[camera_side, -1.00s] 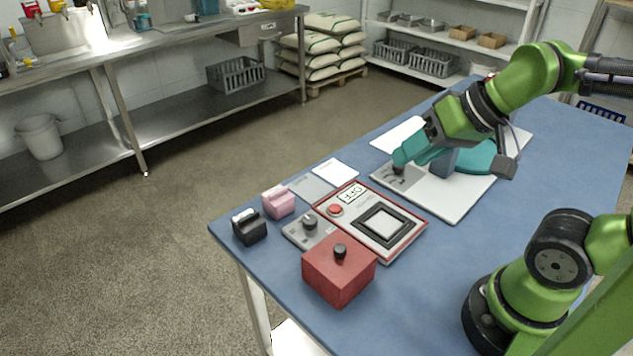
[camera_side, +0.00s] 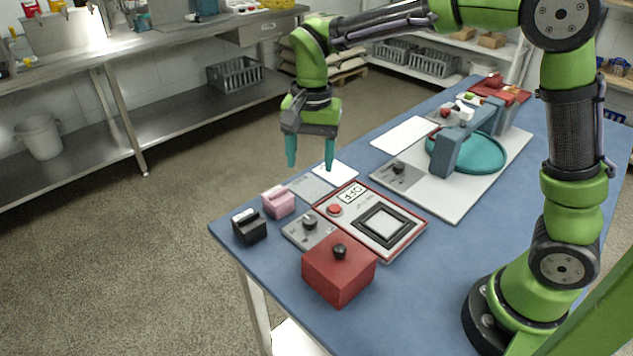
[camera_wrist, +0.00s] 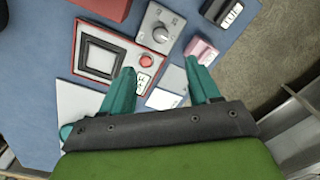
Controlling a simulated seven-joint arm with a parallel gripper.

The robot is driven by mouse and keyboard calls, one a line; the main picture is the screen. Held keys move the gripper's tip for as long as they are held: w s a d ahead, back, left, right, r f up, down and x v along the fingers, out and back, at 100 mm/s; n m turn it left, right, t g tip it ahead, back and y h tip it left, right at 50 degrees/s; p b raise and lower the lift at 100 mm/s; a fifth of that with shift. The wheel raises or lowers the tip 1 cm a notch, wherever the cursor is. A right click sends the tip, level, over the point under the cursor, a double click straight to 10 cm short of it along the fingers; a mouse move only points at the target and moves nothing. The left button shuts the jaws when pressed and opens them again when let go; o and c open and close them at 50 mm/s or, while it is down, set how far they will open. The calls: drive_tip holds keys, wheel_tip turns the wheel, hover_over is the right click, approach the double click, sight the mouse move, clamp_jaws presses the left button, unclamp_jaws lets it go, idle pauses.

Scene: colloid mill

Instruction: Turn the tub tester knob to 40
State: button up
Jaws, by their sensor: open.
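No label that I can read marks the tub tester. A dark knob (camera_side: 398,168) sits on a grey dial plate on the white board (camera_side: 446,203), beside a teal round tub (camera_side: 482,158). Another dark knob (camera_side: 310,222) is on a small grey dial panel (camera_side: 297,236) near the front; that knob also shows in the wrist view (camera_wrist: 157,36). Their pointer readings are too small to tell. My gripper (camera_side: 310,166) is open and empty, pointing down above the flat cards behind the grey panel. In the wrist view my gripper (camera_wrist: 160,66) has its teal fingers apart, with nothing between.
A panel with a red button and "OFF" sign (camera_side: 385,228) lies beside the grey panel. A red box with a black knob (camera_side: 340,277), a pink block (camera_side: 278,203) and a black block (camera_side: 249,227) stand nearby. White and grey cards (camera_side: 311,187) lie flat. The blue table's near right is clear.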

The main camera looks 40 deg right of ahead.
sight(310, 219)
drive_tip(key=f+m, duration=0.1)
drive_tip(key=f, duration=0.4)
drive_tip(key=f+m, duration=0.1)
drive_tip(key=f, duration=0.4)
drive_tip(key=f+m, duration=0.1)
drive_tip(key=f, duration=0.4)
drive_tip(key=shift+w+f, duration=0.3)
drive_tip(key=shift+w, duration=0.05)
drive_tip(key=c, duration=1)
drive_tip(key=shift+c, duration=0.2)
